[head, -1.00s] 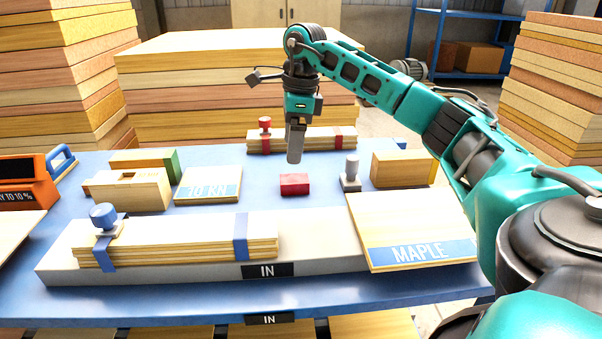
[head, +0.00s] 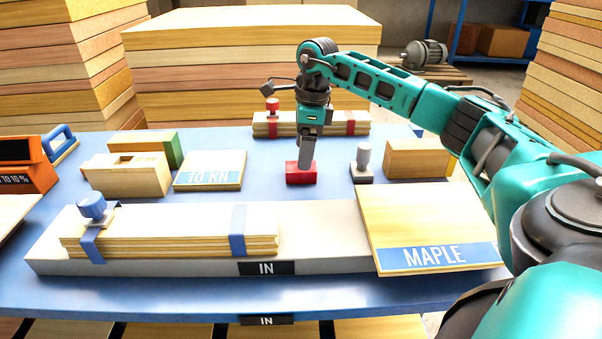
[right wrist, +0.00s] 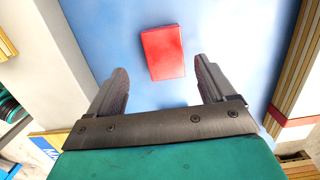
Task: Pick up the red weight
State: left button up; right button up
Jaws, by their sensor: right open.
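The red weight (head: 300,178) is a small red block lying on the blue table, behind the grey IN slab. It also shows in the right wrist view (right wrist: 163,52), just beyond the fingertips and lined up with the gap between them. My right gripper (head: 306,162) points down over the weight in the head view and hides part of its top. In the right wrist view my right gripper (right wrist: 161,75) is open, with one finger on each side and nothing between them. The blue table shows around the weight there. My left gripper is not in view.
A grey stamp-like piece (head: 363,164) stands close right of the weight. A 10 KN board (head: 210,168) lies left. Behind is a strapped veneer bundle (head: 338,124) with a red knob. In front are the grey slab (head: 335,235) and a MAPLE board (head: 425,215).

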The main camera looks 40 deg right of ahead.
aim_at(301, 172)
jog(key=f, duration=0.5)
jog(key=shift+w+f, duration=0.2)
jog(key=shift+w, duration=0.2)
grip_shut()
jog(key=shift+r, duration=0.15)
dwell(0.5)
